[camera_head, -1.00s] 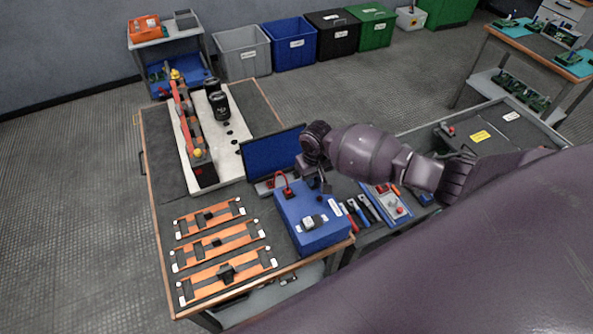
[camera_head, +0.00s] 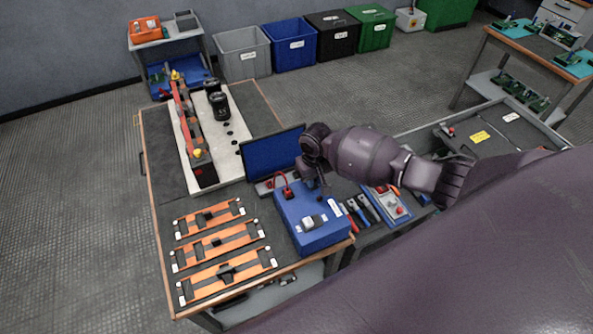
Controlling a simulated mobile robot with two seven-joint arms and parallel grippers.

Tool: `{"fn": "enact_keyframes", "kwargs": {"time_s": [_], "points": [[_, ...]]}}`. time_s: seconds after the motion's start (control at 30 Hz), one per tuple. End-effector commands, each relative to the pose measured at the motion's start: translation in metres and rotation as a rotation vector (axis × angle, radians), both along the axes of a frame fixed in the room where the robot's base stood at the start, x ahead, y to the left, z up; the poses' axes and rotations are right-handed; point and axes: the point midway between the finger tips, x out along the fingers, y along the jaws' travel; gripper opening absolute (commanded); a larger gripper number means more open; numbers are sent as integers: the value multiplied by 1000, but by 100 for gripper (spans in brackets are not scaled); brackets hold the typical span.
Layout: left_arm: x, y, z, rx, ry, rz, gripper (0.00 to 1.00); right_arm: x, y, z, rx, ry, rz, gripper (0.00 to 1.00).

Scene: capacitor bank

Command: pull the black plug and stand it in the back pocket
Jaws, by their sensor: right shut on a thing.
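My right gripper (camera_head: 319,187) reaches in from the right, low over the back right part of the blue box (camera_head: 318,240). It is shut on a small dark thing that I take to be the black plug; the fingers and wrist mostly hide it, and I cannot tell whether it still touches the box. A red plug (camera_head: 287,191) with a red lead sits on the box left of the gripper. Which pocket is the back one is not clear in this view. My left gripper is not in view.
A white base (camera_head: 229,155) with black cylinders stands farther back.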

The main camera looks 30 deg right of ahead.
Motion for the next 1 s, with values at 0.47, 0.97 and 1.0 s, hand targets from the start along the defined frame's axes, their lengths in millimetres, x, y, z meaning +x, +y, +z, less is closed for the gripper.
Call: {"fn": "enact_keyframes", "kwargs": {"time_s": [0.47,0.97,1.0], "points": [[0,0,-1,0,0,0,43,-6,1,-11,0,10,-2,0],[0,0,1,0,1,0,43,-6,3,-18,3,10,-1,0],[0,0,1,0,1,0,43,-6,3,-18,3,10,-1,0]]}}
